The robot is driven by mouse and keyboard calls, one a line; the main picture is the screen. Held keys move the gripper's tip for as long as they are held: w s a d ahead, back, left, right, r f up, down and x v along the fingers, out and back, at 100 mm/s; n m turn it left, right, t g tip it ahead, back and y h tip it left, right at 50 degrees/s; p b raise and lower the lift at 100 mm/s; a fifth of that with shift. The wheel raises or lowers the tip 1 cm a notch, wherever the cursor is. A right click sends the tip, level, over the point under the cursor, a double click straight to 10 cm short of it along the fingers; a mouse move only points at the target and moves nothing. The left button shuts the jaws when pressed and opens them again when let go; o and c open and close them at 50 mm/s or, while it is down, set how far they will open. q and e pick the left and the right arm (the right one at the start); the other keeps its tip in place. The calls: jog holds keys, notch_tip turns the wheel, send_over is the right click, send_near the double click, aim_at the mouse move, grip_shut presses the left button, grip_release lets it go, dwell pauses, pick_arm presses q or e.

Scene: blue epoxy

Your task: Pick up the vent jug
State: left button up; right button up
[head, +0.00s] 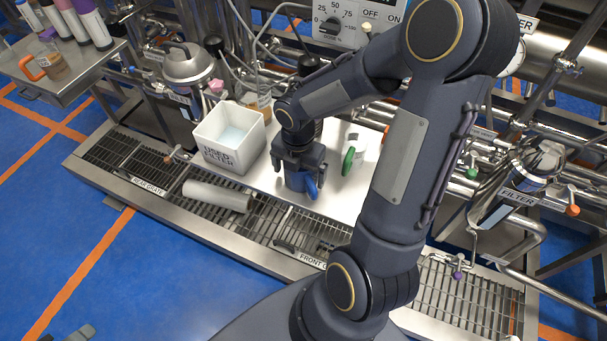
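My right gripper (299,160) points down over the steel tray, its dark fingers at a jug with a blue handle (311,188). The gripper hides most of that jug, and I cannot tell whether the fingers are closed on it. A white jug with a green handle (352,158) stands just right of the gripper, apart from it. A jug with an orange handle (50,66) stands on the side shelf at the far left. No vent label is readable on any jug. A grey piece, apparently my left gripper (80,333), shows at the bottom left edge; its fingers are unclear.
A white bin marked USED FILTER (228,138) stands left of my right gripper, with a clear container (258,100) behind it. A pale cylinder (216,196) lies on the floor grating (140,161). Steel pipes and a filter housing (533,168) crowd the right. Blue floor lies open at left.

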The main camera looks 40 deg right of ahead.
jog(key=c, duration=1)
jog(key=shift+r, duration=0.15)
